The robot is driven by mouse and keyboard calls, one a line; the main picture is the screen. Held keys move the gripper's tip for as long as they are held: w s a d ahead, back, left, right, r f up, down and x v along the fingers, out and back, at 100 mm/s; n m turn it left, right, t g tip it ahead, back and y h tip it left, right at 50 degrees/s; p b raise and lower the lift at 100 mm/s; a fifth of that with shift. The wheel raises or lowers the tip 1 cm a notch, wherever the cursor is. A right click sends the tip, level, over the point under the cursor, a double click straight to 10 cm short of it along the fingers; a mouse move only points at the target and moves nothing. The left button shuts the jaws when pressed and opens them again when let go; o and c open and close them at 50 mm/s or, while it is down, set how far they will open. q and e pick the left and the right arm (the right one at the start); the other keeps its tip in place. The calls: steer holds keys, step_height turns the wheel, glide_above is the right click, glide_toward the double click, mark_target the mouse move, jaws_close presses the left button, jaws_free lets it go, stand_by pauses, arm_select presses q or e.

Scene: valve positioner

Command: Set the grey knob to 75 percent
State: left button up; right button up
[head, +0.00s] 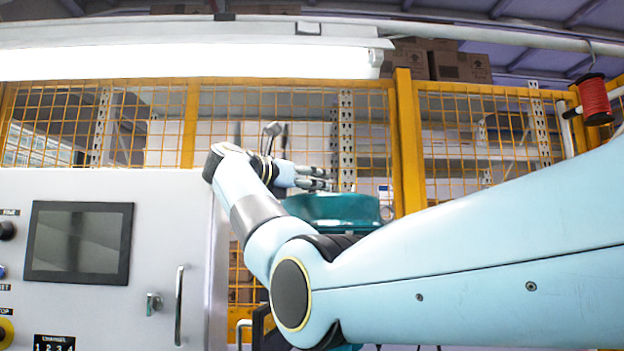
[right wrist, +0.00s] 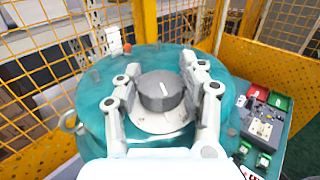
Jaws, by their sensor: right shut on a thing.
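The grey knob (right wrist: 155,97) is a round dial with a white pointer line on its top face, on a pale round plate (right wrist: 158,122) on the teal positioner housing (right wrist: 95,105). In the right wrist view my right gripper (right wrist: 160,78) has a finger on each side of the knob and is shut on it. The pointer leans slightly right of straight up in that view. No scale marks are readable. In the head view the right gripper (head: 318,178) shows small above the teal housing (head: 335,208); the knob cannot be made out there. My left gripper is not in view.
A grey control cabinet (head: 110,250) with a dark screen stands at the left in the head view. Yellow mesh fencing (head: 290,110) runs behind. In the right wrist view a tray with red and green bins (right wrist: 280,101) lies right of the housing.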

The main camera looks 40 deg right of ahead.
steer(key=shift+m+g, duration=0.5)
steer(key=shift+g, duration=0.3)
steer(key=o, duration=1.2)
steer(key=a, duration=0.8)
steer(key=s+a, duration=0.1)
steer(key=a, duration=0.3)
steer(key=shift+s, duration=0.1)
